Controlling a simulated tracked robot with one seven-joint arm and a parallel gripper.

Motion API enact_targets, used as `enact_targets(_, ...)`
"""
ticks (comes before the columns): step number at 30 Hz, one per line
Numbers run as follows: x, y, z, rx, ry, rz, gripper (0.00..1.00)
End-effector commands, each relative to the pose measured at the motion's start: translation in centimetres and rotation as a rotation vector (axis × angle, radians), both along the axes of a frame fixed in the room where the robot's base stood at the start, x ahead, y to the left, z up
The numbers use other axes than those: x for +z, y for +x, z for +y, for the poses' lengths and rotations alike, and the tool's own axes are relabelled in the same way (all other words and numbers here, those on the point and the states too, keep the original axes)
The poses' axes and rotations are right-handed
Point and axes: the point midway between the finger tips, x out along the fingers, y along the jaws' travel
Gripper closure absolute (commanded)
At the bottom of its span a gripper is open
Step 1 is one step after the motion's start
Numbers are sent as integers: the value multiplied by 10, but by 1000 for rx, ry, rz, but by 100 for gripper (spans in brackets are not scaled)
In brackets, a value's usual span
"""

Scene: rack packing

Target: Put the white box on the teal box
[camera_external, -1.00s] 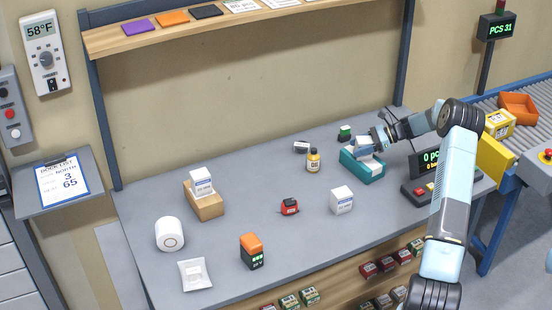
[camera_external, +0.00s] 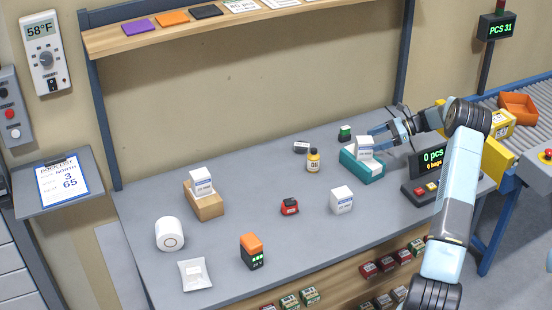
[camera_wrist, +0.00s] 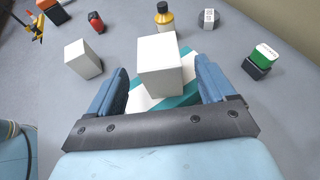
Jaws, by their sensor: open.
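A white box (camera_external: 364,147) rests upright on the teal box (camera_external: 362,170) at the right of the bench. In the wrist view the white box (camera_wrist: 160,68) stands on the teal box (camera_wrist: 180,99), which has a white band on top. My gripper (camera_external: 383,135) is open, just behind and to the right of the white box. In the wrist view my gripper's fingers (camera_wrist: 161,70) are apart on either side of the near part of the box, with visible gaps. A second white box (camera_external: 341,200) stands on the bench, and a third (camera_external: 201,182) sits on a cardboard box (camera_external: 206,206).
A yellow-labelled bottle (camera_external: 313,161), a small grey item (camera_external: 301,147) and a green-and-black block (camera_external: 344,133) stand near the teal box. A display (camera_external: 430,160) and button panel (camera_external: 420,193) lie to its right.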

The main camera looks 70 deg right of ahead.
Motion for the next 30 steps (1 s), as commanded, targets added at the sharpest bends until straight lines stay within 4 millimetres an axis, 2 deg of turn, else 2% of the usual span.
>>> enact_targets(3,8,-19,-8,-3,-1,0,17)
enact_targets(9,17,-37,-16,0,0,-1,17)
enact_targets(15,19,-43,-18,-1,-1,-1,17)
enact_targets(20,22,-40,-16,7,-5,2,17)
enact_targets(23,32,-21,-4,43,-33,18,17)
enact_targets(26,52,14,20,117,-92,49,17)
enact_targets(30,86,70,73,258,-209,100,17)
